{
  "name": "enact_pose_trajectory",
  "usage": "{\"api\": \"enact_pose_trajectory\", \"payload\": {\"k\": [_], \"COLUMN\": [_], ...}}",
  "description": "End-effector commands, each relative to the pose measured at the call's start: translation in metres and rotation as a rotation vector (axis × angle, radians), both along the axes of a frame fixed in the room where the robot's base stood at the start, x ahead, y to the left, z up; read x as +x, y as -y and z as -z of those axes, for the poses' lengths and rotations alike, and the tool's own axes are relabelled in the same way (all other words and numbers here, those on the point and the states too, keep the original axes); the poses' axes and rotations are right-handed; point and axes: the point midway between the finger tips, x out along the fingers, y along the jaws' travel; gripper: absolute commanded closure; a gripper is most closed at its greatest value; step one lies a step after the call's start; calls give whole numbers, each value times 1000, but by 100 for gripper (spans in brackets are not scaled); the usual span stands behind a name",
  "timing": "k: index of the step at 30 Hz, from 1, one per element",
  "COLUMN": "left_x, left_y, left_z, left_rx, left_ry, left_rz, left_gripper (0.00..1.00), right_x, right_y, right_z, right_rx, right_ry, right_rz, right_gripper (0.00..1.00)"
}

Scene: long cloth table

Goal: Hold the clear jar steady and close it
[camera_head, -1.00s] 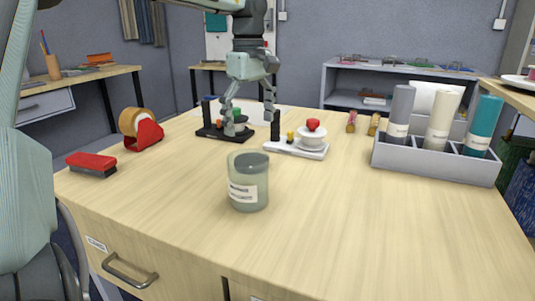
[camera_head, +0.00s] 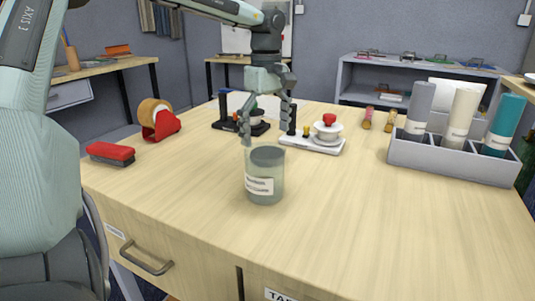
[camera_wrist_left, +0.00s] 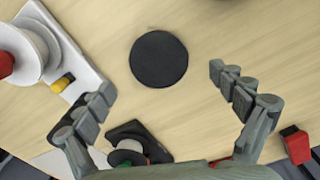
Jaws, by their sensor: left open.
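The clear jar (camera_head: 264,187) stands upright on the table, greenish and see-through with a white label. A dark round disc shows at its top; I cannot tell whether it is a lid or something inside. In the left wrist view a dark disc (camera_wrist_left: 158,59) lies ahead of the fingers, seemingly this same disc from above. My left gripper (camera_head: 268,130) points down with fingers spread, just behind and above the jar in the head view. Its open fingers (camera_wrist_left: 170,105) hold nothing. My right gripper is out of view.
Behind the jar are a white stand with a red knob (camera_head: 313,143) and a black stand (camera_head: 229,125). A grey tray (camera_head: 440,160) holds rolls at right. The table right of the jar is clear.

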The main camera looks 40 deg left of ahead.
Motion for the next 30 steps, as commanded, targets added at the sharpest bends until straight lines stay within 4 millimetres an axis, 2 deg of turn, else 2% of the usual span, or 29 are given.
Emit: {"api": "enact_pose_trajectory", "payload": {"k": [3, 7, 19, 27, 28, 30], "left_x": [0, 1, 1, 1, 1, 1], "left_y": [-2, -1, -1, -1, -1, -1], "left_z": [19, 33, 37, 36, 36, 36], "left_rx": [0, -1, -1, -1, -1, -1], "left_ry": [-4, -2, -1, -1, -1, -1], "left_rz": [-1, 0, 0, -1, 0, 0], "left_gripper": [6, 6, 6, 39, 42, 42], "right_x": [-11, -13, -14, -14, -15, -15], "right_y": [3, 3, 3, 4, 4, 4], "right_z": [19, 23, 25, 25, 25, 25], "right_rx": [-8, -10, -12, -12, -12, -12], "right_ry": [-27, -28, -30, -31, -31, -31], "right_rz": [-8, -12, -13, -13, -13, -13], "right_gripper": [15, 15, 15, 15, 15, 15]}}
